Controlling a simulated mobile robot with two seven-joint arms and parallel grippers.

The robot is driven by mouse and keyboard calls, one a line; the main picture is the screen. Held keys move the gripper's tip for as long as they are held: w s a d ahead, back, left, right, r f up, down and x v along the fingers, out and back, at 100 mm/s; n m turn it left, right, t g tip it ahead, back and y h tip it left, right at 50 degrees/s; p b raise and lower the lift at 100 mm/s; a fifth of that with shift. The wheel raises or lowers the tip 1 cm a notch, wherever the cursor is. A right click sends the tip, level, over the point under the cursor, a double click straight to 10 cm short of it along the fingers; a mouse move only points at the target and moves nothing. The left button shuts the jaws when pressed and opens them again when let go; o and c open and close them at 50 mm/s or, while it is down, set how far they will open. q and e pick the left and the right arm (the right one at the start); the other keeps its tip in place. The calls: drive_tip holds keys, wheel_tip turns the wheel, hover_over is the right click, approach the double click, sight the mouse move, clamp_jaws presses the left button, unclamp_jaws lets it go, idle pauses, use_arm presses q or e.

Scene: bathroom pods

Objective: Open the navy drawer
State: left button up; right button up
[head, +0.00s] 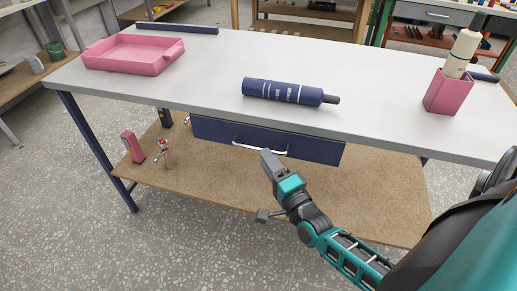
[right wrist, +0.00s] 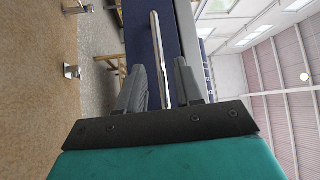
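The navy drawer (head: 315,149) sits under the front edge of the white-topped table and looks shut. Its pale bar handle (head: 242,147) crosses the drawer front, and its right part is close behind my right gripper (head: 266,158). In the right wrist view the drawer front (right wrist: 178,45) stands upright along the handle (right wrist: 161,55). The handle runs between the two fingers of my right gripper (right wrist: 160,88), which are apart with gaps on both sides. Whether the fingertips touch the handle cannot be told. My left gripper is not in view.
On the table (head: 210,68) lie a pink tray (head: 133,55), a navy bottle (head: 283,91) on its side, and a pink holder (head: 446,93) with a cream bottle. A lower wooden shelf (head: 215,180) holds small items at its left. Floor in front is clear.

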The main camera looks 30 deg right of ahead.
sight(259, 149)
drive_tip(key=w, duration=0.5)
drive_tip(key=shift+d+r, duration=0.15)
drive_tip(key=shift+r, duration=0.2)
clamp_jaws()
